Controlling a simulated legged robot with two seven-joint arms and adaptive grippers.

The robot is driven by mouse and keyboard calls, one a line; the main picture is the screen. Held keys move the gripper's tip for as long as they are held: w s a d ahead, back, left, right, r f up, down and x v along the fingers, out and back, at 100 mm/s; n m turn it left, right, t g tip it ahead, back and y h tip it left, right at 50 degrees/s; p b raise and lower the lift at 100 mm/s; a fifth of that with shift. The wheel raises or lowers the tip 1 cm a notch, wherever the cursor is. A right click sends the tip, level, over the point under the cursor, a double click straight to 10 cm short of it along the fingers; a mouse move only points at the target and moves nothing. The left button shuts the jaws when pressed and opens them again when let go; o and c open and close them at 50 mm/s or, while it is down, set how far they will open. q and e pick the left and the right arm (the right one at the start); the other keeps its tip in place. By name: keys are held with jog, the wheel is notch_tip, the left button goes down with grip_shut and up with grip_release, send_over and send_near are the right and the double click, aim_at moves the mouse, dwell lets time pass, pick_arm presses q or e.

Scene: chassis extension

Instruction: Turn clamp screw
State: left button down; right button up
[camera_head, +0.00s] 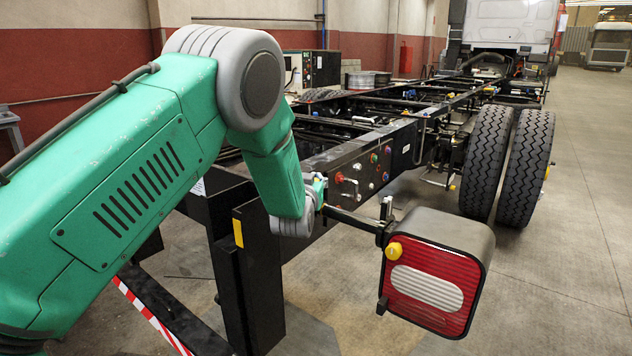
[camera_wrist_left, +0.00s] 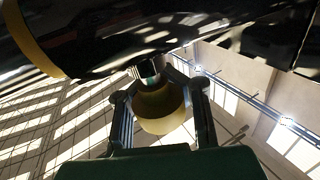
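A yellow-brown round knob (camera_wrist_left: 160,108), which looks like the clamp screw, shows in the left wrist view below a black beam. My left gripper (camera_wrist_left: 152,74) has its two dark fingers on either side of the knob, with the tips apart. I cannot tell whether the fingers touch it. In the head view my left wrist hangs beside the rear end of the black chassis frame (camera_head: 350,167), and my fingers are mostly hidden there. My right gripper is in neither view.
A red tail lamp (camera_head: 432,287) with a yellow knob (camera_head: 394,250) sticks out on a bar right of my wrist. A black post (camera_head: 250,275) stands below the arm. Twin tyres (camera_head: 510,165) are farther back. The floor at right is clear.

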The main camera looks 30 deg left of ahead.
pick_arm(q)
jog(key=shift+s+f, duration=0.1)
jog(key=shift+f, duration=0.1)
dwell(0.4)
jog(key=c, duration=2)
grip_release()
jog(key=o, duration=0.6)
jog(key=shift+s+r, duration=0.2)
jog(key=shift+s+d+r, duration=0.1)
jog(key=shift+d+r, duration=0.05)
jog(key=v, duration=1.1)
jog(key=shift+s+d, duration=0.2)
jog(key=shift+s, duration=0.15)
